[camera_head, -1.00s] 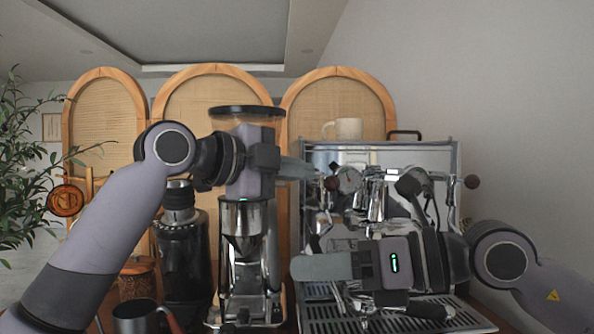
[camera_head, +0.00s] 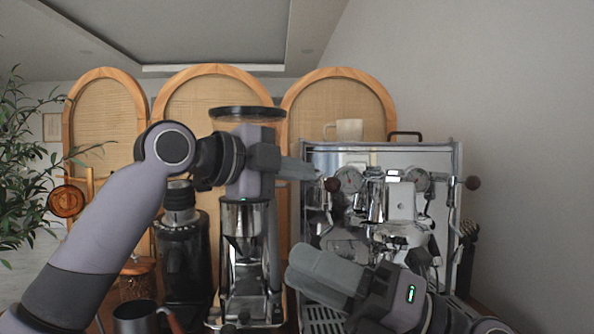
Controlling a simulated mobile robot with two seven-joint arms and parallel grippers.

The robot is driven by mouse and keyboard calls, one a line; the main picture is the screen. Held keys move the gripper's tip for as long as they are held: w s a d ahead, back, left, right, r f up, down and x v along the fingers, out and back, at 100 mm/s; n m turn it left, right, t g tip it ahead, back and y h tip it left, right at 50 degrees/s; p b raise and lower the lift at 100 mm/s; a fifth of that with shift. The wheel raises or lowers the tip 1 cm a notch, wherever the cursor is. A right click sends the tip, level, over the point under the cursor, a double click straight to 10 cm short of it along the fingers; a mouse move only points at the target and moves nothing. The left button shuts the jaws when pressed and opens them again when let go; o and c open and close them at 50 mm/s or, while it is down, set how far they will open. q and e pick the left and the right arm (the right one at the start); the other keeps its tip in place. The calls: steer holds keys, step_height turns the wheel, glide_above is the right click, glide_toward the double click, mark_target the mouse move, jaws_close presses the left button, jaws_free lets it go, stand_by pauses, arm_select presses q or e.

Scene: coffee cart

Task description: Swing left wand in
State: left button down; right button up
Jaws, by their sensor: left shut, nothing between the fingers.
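The steel espresso machine (camera_head: 440,160) stands at the right of the head view. A dark round knob (camera_head: 333,184) sits at its front left. The left wand looks like a thin steel tube below that knob, but it is small and hard to separate from the shiny parts. My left gripper (camera_head: 300,169) is shut and empty, its fingertips pointing right, just above and left of the knob in the picture. I cannot tell if it touches anything. My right gripper (camera_head: 305,275) is lower, in front of the drip tray, its fingers pointing left. Its fingers overlap in view.
A grinder (camera_head: 243,225) stands left of the machine, partly behind my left arm. Further left are a black appliance (camera_head: 183,255), a metal pitcher (camera_head: 137,318) and a plant (camera_head: 22,160). A cup (camera_head: 348,129) sits on the machine. My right arm hides much of the drip tray (camera_head: 318,318).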

steer(key=s+d+f+m+t, duration=0.1)
steer(key=d+f+m+t, duration=0.1)
steer(key=d+m, duration=0.65)
steer(key=w+d+f+m+t+h, duration=0.25)
steer(key=f+m+t+h, duration=0.3)
steer(key=f+m, duration=0.4)
steer(key=w+d+f+m+t+h, duration=0.2)
steer(key=d+f+m+t+h, duration=0.3)
steer(key=f+m, duration=0.4)
steer(key=s+f+m+g+h, duration=0.2)
steer(key=f+m+h, duration=0.1)
steer(key=f, duration=0.5)
steer(key=s+f+m+g+h, duration=0.1)
steer(key=s+f+m+h, duration=0.25)
steer(key=f, duration=0.55)
arm_select(q)
steer(key=shift+s+f+m, duration=0.25)
steer(key=shift+f+m, duration=0.05)
arm_select(e)
steer(key=s+a+f+m+g+h, duration=0.1)
steer(key=s+f+m+g, duration=0.3)
steer(key=s+f, duration=0.8)
step_height(320, 180, down, 3)
steer(key=shift+s+a+g+h, duration=0.2)
steer(key=shift+g+h, duration=0.2)
steer(key=shift+g, duration=0.75)
